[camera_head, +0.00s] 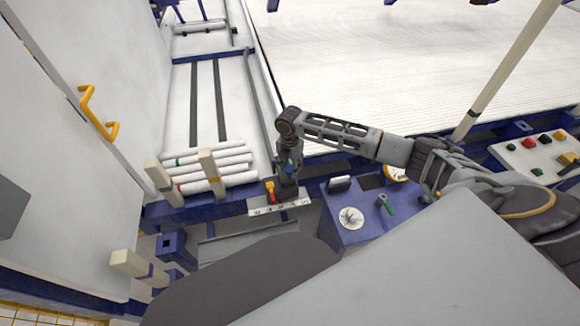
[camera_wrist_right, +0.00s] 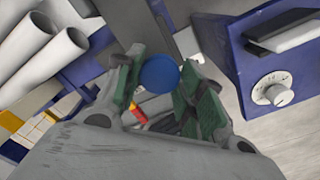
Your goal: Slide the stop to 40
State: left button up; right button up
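A white scale strip with dark marks (camera_head: 280,206) lies along the blue frame at the centre; its numbers are too small to read. A red and yellow piece (camera_head: 270,191) stands at the strip, just left of my right gripper (camera_head: 287,172); it also shows between the fingers in the right wrist view (camera_wrist_right: 136,114). My right gripper points down over the strip. My left gripper is not in view.
Several white pipes (camera_head: 215,168) lie left of the gripper, between upright beige posts (camera_head: 211,172). A button panel (camera_head: 540,153) is at the far right.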

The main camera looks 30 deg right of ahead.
jog(key=o, duration=0.4)
jog(key=shift+c, duration=0.2)
jog(key=shift+r, duration=0.15)
notch_tip(320, 180, up, 12)
dwell(0.5)
jog(key=shift+f, duration=0.2)
dwell(0.4)
